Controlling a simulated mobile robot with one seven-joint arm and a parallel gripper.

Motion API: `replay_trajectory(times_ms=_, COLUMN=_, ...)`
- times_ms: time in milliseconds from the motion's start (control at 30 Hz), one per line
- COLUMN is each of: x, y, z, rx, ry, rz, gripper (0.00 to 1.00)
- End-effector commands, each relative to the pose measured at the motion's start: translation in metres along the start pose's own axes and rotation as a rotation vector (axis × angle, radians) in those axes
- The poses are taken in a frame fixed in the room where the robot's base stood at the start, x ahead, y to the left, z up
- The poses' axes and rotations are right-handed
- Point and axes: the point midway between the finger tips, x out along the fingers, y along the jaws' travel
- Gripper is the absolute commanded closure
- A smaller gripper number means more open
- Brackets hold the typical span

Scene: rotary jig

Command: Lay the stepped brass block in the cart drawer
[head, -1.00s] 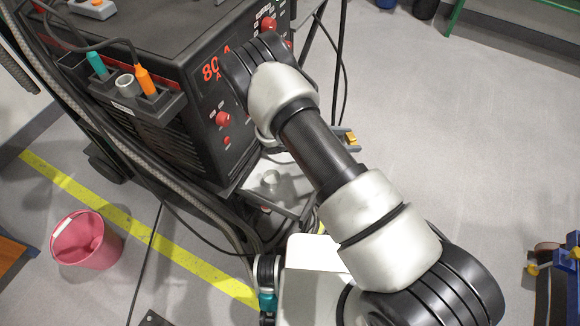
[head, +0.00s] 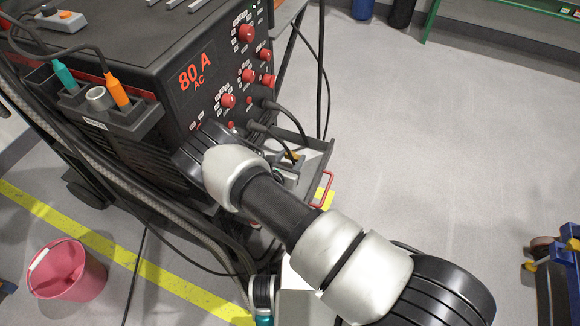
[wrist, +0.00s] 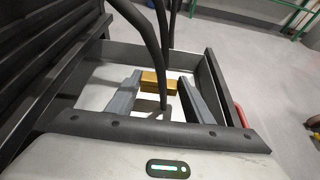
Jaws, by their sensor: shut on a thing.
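The brass block (wrist: 158,82) is between the two grey fingertips of my gripper (wrist: 157,90) in the wrist view, and my gripper is shut on it. Its stepped shape is mostly hidden. The block is within the outline of the open cart drawer (wrist: 212,75); I cannot tell whether it touches the drawer floor. In the head view the drawer (head: 318,158) sticks out from the front of the cart, and a small bit of the block (head: 293,155) shows in it. My forearm hides part of the drawer and most of my gripper (head: 287,166).
Dark cables (wrist: 152,35) hang over the drawer, close to my fingers. A red handle (head: 323,190) is on the drawer's outer side. The black welder (head: 200,85) stands close on the left. A pink bucket (head: 66,272) is on the floor. Open floor lies right.

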Motion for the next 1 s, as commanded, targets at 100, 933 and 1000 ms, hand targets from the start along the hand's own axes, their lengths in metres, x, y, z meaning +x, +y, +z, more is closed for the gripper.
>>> replay_trajectory(times_ms=100, x=0.005, y=-0.001, z=-0.013, rx=0.000, ry=-0.001, rz=-0.001, gripper=0.81)
replay_trajectory(times_ms=933, x=0.015, y=0.000, z=-0.035, rx=0.001, ry=-0.001, rz=-0.001, gripper=0.35)
replay_trajectory(times_ms=1000, x=0.015, y=0.000, z=-0.035, rx=0.001, ry=-0.001, rz=-0.001, gripper=0.35)
